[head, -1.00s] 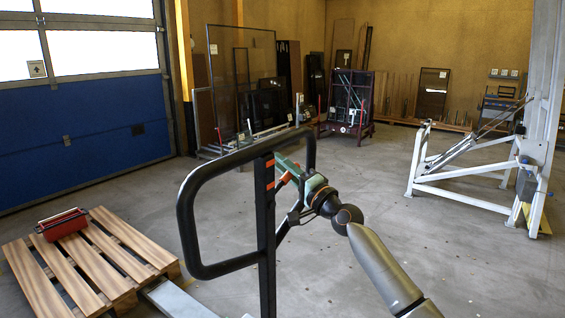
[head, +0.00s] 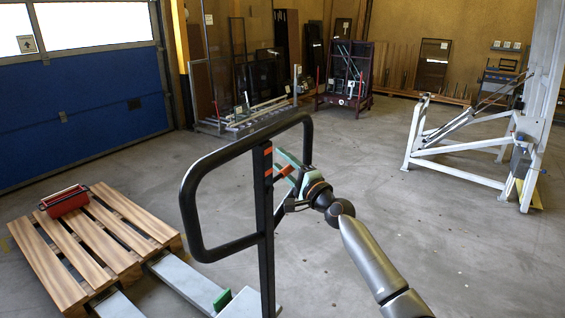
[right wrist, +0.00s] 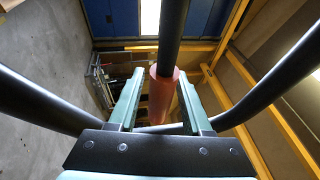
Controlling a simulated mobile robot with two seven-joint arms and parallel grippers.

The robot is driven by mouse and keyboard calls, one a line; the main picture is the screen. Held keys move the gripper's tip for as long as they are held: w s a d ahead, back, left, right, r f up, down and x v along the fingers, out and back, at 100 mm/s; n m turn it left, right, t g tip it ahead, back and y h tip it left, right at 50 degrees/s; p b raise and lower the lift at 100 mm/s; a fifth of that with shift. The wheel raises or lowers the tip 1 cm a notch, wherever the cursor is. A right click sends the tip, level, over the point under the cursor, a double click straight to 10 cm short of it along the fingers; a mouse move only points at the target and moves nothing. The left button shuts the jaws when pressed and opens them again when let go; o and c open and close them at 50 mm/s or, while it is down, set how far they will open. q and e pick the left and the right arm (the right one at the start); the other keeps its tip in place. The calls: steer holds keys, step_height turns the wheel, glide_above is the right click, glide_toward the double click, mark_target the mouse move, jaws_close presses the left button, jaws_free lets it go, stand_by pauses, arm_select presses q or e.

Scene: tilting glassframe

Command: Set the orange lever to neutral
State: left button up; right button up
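The orange lever (head: 283,171) sits at the black post of a pallet jack's looped handle (head: 190,205), just below its top bar. It also shows in the right wrist view as an orange-red grip (right wrist: 161,97) on a black bar. My right gripper (head: 287,163) is at the lever. In the right wrist view the right gripper's (right wrist: 160,80) green fingers stand either side of the orange grip, with a narrow gap on each side. Whether they touch it lower down is unclear. My left gripper is out of view.
A wooden pallet (head: 85,245) carrying a red toolbox (head: 64,200) lies at the left, with the jack's grey forks (head: 185,280) toward it. A green block (head: 222,299) is by the forks. A white frame (head: 450,170) stands at the right. The middle floor is clear.

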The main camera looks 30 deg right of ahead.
steer(key=shift+o, duration=0.3)
steer(key=s+f, duration=0.2)
steer(key=s, duration=1)
steer(key=shift+s+d+b, duration=0.15)
steer(key=shift+d+b, duration=0.15)
steer(key=shift+d, duration=0.05)
steer(key=shift+f, duration=0.1)
steer(key=shift+f, duration=0.1)
steer(key=s+a+f+n+g, duration=0.2)
steer(key=s+a+f+n, duration=0.15)
steer(key=f, duration=0.45)
steer(key=s+a+f+n+g+y, duration=0.1)
steer(key=s+a+f+n+g, duration=0.15)
steer(key=a+f, duration=0.4)
steer(key=s+a+f+n+g, duration=0.2)
steer(key=s+a+f+n, duration=0.15)
steer(key=f, duration=0.65)
steer(key=s+a+f+n+g, duration=0.4)
steer(key=s+a+f+n, duration=0.6)
steer(key=s, duration=0.5)
steer(key=shift+a+f+n+p, duration=0.35)
steer(key=shift+a+f, duration=0.2)
steer(key=shift+f, duration=0.4)
